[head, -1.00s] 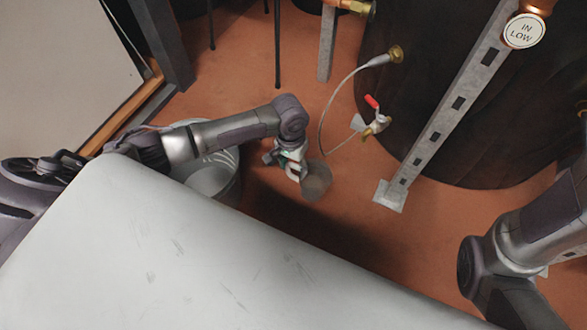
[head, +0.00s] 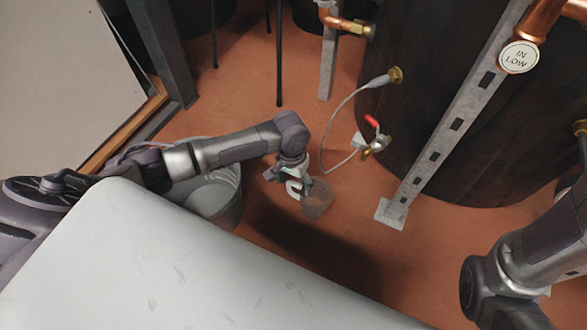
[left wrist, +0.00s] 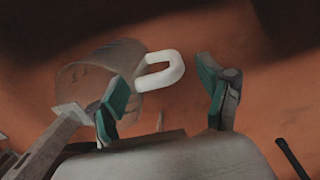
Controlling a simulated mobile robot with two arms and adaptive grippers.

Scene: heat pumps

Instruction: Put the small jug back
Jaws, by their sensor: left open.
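The small jug (head: 318,201) is a see-through, brownish-looking vessel with a white loop handle, below the tank's red-handled tap in the head view. In the left wrist view its body (left wrist: 82,82) is at the upper left and the white handle (left wrist: 160,73) points right. My left gripper (head: 290,178) is at the handle side of the jug. In the left wrist view its green-padded fingers (left wrist: 162,100) are apart, with the handle showing between and slightly beyond them. I cannot tell whether they touch it. What the jug rests on is unclear. My right arm shows at the right, its gripper out of view.
A grey bucket (head: 222,195) stands left of the jug, under my left arm. A dark tank (head: 460,110) with a red-handled tap (head: 373,130), a thin hose (head: 326,140) and a slotted metal post (head: 420,165) stand to the right. Reddish floor (head: 240,110) is open behind.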

